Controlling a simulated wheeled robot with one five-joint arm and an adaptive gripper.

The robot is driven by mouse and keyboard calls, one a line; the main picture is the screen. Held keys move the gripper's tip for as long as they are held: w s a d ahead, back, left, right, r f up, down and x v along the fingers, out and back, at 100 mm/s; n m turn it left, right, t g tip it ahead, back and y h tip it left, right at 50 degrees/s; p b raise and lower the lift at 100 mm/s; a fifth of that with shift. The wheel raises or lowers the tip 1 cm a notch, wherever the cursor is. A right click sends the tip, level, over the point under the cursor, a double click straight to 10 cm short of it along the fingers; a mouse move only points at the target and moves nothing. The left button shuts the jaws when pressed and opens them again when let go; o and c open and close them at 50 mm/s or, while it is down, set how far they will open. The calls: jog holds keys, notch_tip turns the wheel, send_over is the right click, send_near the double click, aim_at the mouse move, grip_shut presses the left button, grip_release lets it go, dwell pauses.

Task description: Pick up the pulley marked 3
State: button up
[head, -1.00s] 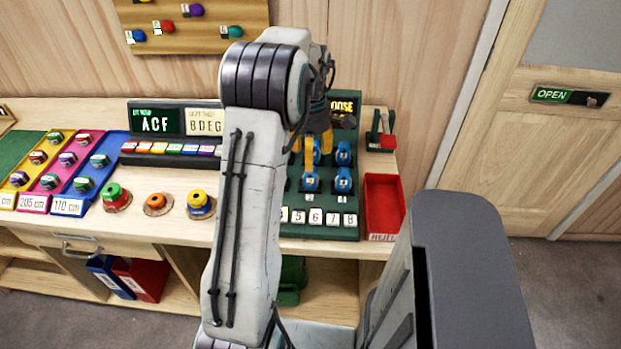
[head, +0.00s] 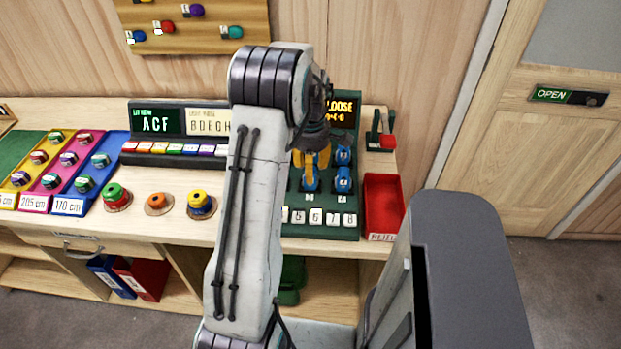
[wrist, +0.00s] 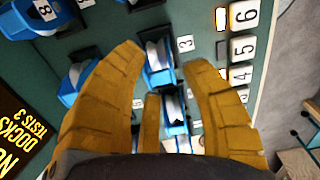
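The pulley marked 3 (wrist: 157,62) is blue with a pale wheel and sits on the green board (wrist: 205,15), beside a white label 3 (wrist: 185,43) in the wrist view. In the head view it appears to be the front blue pulley (head: 310,183) just below the fingers. My gripper (head: 311,160) has yellow fingers pointing down over the board. In the wrist view my gripper (wrist: 165,57) is open, its fingertips apart on either side of this pulley. I cannot tell whether they touch it.
Other blue pulleys (head: 343,182) stand close by on the board. Numbered white keys (head: 333,219) line its front edge. A red tray (head: 384,205) is to the right, and a lit display (head: 342,108) stands behind. Coloured knobs (head: 200,204) stand left on the bench.

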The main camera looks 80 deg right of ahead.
grip_shut()
dwell(0.3)
jog(key=shift+r, duration=0.2)
